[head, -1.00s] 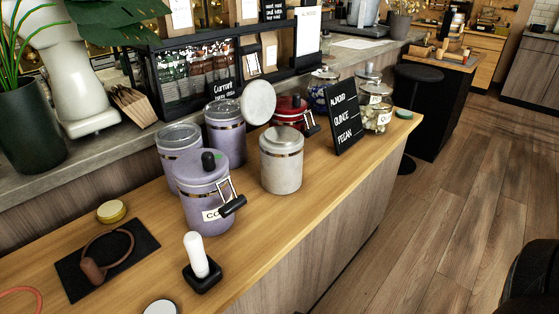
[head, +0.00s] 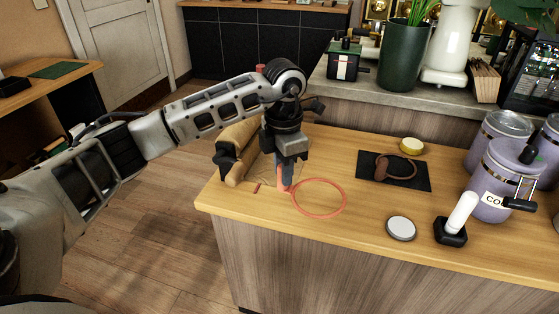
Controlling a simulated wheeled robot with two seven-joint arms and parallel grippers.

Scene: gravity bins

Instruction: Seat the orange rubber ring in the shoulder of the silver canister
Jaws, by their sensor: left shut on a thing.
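The thin orange rubber ring (head: 320,216) is at the left end of the wooden counter. My left gripper (head: 286,182) points down at the ring's left edge and is shut on it. Whether the ring lies on the wood or is just above it, I cannot tell. The silver canister is outside the head view now. My right gripper is not in view.
A black mat (head: 418,181) with a brown looped tool lies right of the ring. A yellow tin (head: 411,146), a grey-topped disc (head: 401,228), a white-handled tool (head: 461,214) and purple canisters (head: 497,188) stand further right. A tan bag-like object (head: 240,152) is behind my gripper.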

